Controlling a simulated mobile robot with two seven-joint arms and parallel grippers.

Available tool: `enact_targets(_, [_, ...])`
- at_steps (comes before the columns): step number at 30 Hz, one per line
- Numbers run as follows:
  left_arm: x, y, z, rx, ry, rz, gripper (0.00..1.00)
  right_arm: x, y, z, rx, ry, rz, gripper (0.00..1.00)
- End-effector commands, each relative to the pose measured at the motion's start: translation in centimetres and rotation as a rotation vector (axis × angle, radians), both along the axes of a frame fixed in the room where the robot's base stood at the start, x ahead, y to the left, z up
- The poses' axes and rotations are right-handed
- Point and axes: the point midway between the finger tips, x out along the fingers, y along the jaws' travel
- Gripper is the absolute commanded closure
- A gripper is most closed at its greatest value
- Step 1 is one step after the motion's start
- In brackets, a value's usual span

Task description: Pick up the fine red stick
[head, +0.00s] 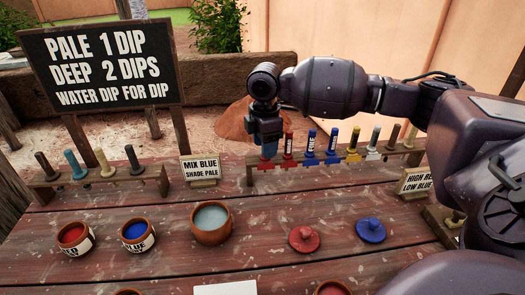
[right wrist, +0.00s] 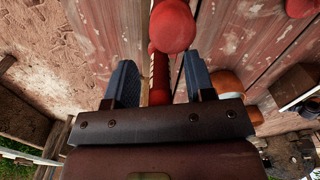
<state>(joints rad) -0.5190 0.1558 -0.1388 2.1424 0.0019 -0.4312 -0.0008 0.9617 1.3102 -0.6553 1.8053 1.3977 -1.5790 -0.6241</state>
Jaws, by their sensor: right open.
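My right gripper (head: 268,150) hangs over the left end of the stick rack at the back of the table. Below its fingers a red stick end (head: 264,163) shows; the rest of that stick is hidden. Just right of it stands another red stick (head: 289,141) with a white label too small to read. I cannot tell which is the fine one. In the right wrist view my right gripper (right wrist: 160,84) is open, with a red stick (right wrist: 159,92) between its two fingers and a rounded red end (right wrist: 173,28) beyond them. My left gripper is not in view.
The rack (head: 340,159) also holds blue, yellow and pale sticks close by on the right. A second rack (head: 95,176) stands left. A small sign (head: 201,170), bowls (head: 211,223) and red and blue lids (head: 304,238) occupy the table. Bare planks lie between.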

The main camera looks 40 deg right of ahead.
Motion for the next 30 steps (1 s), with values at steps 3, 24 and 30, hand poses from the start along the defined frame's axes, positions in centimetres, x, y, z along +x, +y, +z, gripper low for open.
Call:
enact_targets(3, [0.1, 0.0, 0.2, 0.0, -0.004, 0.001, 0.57, 0.0, 0.0, 0.0, 0.0, -0.004, 0.0, 0.51])
enact_targets(24, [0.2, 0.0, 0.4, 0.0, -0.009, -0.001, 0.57, 0.0, 0.0, 0.2, 0.0, -0.005, 0.0, 1.0])
enact_targets(30, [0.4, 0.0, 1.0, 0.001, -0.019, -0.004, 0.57, 0.1, 0.0, 2.2, 0.001, -0.012, 0.0, 1.0])
